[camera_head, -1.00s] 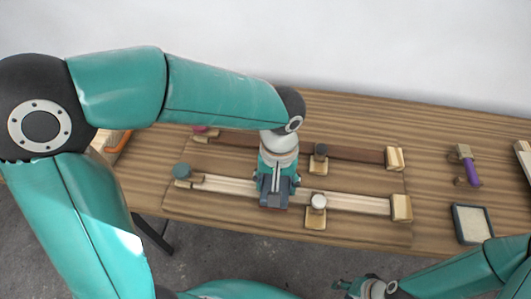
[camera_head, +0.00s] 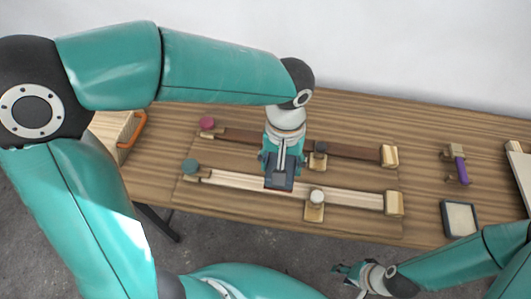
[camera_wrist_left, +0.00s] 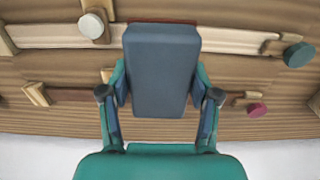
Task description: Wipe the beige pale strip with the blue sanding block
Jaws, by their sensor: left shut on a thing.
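The beige pale strip (camera_head: 350,198) lies across the front of a board on the table, with a wooden block at its right end. My left gripper (camera_head: 281,172) is shut on the blue sanding block (camera_head: 279,183), over the strip's middle, left of the pale-knobbed clamp. In the left wrist view the block (camera_wrist_left: 161,70) sits between both fingers and crosses the pale strip (camera_wrist_left: 232,41). Whether its underside touches the strip is hidden. My right gripper (camera_head: 345,278) is empty, fingers apart, low in front of the table.
A dark brown strip (camera_head: 348,151) lies behind the pale one. A dark-knobbed clamp (camera_head: 317,160) and a pale-knobbed clamp (camera_head: 315,205) stand close right of the block. A purple-handled tool (camera_head: 461,170) and a dark-rimmed pad (camera_head: 460,218) are at right. A wooden box (camera_head: 113,130) is at left.

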